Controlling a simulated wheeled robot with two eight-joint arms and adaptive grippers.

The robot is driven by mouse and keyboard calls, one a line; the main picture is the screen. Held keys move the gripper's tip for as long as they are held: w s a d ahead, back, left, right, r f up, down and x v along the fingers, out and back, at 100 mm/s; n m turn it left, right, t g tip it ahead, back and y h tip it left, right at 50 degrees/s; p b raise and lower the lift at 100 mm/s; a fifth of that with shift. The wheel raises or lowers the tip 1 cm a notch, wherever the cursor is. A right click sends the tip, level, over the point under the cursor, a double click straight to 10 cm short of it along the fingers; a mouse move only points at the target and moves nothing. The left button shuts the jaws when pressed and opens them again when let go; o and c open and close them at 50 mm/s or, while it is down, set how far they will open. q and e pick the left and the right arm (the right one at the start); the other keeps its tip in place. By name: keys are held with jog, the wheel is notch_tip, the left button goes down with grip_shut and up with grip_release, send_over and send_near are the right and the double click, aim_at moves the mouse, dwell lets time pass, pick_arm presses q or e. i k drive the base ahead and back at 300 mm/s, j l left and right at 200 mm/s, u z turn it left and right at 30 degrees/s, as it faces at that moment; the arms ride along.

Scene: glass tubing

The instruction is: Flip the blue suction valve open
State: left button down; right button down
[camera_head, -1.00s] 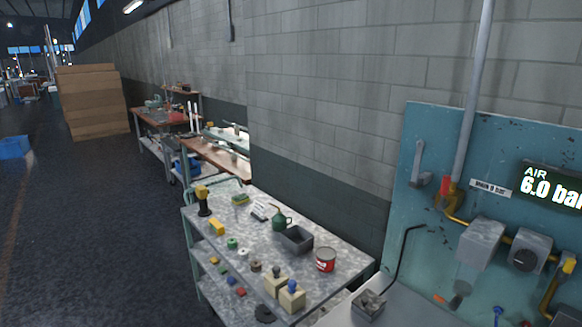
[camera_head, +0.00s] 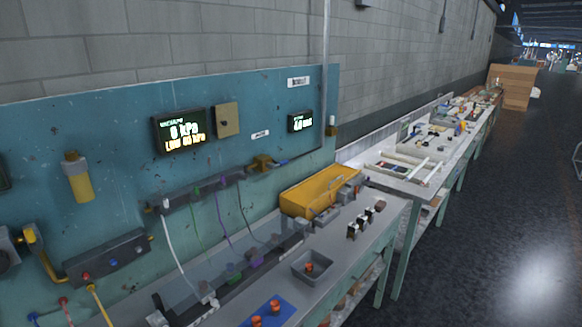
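The teal wall panel (camera_head: 110,165) fills the left and middle of the head view. A small blue part (camera_head: 284,162) sits beside a yellow fitting (camera_head: 262,163) at the right end of the dark manifold; it may be the blue suction valve, but it is too small to tell its position. A blue knob (camera_head: 33,317) shows at the lower left, cut near the frame's edge. A vacuum display (camera_head: 180,131) reads 0 kPa with a yellow low warning under it. I make out neither of my grippers.
A grey bench runs below the panel, with a yellow case (camera_head: 318,190), a grey tray (camera_head: 313,268) and a blue mat (camera_head: 285,305). Coloured tubes hang from the manifold (camera_head: 200,191). Farther benches line the wall; the floor at right is clear.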

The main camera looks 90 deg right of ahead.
aim_at(269, 166)
jog(key=z, duration=3)
jog(key=i+l, duration=0.25)
jog(key=i+l+u, duration=0.15)
jog(key=l, duration=0.25)
jog(key=i+l, duration=0.35)
jog(key=i+l+u, duration=0.1)
jog(key=i+l, duration=0.15)
jog(key=l, duration=0.15)
jog(key=i+l+u, duration=0.1)
jog(key=l, duration=0.3)
jog(key=i+l, duration=0.3)
jog(key=i+l+u, duration=0.1)
jog(key=l, duration=0.4)
jog(key=i, duration=0.1)
